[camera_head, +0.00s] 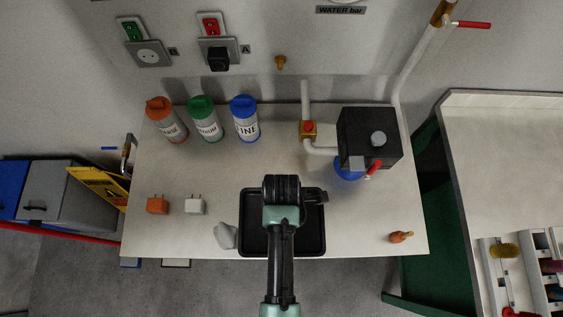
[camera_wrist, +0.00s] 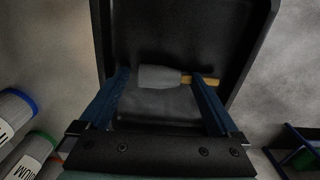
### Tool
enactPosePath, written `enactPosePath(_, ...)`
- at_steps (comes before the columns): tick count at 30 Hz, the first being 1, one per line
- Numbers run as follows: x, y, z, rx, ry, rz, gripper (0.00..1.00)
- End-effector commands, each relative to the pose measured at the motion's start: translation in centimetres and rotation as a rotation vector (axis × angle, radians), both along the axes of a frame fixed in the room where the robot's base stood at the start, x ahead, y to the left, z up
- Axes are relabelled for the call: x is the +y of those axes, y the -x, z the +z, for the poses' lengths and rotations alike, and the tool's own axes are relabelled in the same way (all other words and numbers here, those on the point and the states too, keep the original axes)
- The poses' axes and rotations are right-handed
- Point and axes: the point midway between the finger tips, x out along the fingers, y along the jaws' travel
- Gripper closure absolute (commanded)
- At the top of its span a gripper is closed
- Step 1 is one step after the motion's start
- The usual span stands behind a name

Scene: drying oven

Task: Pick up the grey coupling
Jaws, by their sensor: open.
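The grey coupling (camera_wrist: 160,77) lies in the black tray (camera_wrist: 104,40) in the wrist view, with its brass end (camera_wrist: 200,79) pointing right. My gripper (camera_wrist: 161,76) is open above the tray, with the blue fingers on either side of the coupling. The left fingertip is just left of the grey body, and the right one overlaps the brass end in the picture. Whether either finger touches it cannot be told. In the head view my gripper (camera_head: 283,187) is over the tray (camera_head: 322,240) and hides the coupling.
A light grey object (camera_head: 225,236) sits against the tray's left side. An orange coupling (camera_head: 400,237) lies at the table's front right. Two plugs, orange (camera_head: 157,205) and white (camera_head: 195,205), stand left. Three bottles and a black box (camera_head: 368,135) with pipes are behind.

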Motion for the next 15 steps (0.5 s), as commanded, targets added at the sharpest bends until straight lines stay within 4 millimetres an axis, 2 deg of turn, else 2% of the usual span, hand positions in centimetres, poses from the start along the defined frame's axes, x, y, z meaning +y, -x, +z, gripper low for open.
enactPosePath(7,-0.01,-0.06,-0.10,-0.002,0.000,0.000,0.04)
enactPosePath(15,-0.01,-0.05,-0.08,-0.002,0.000,0.000,0.53)
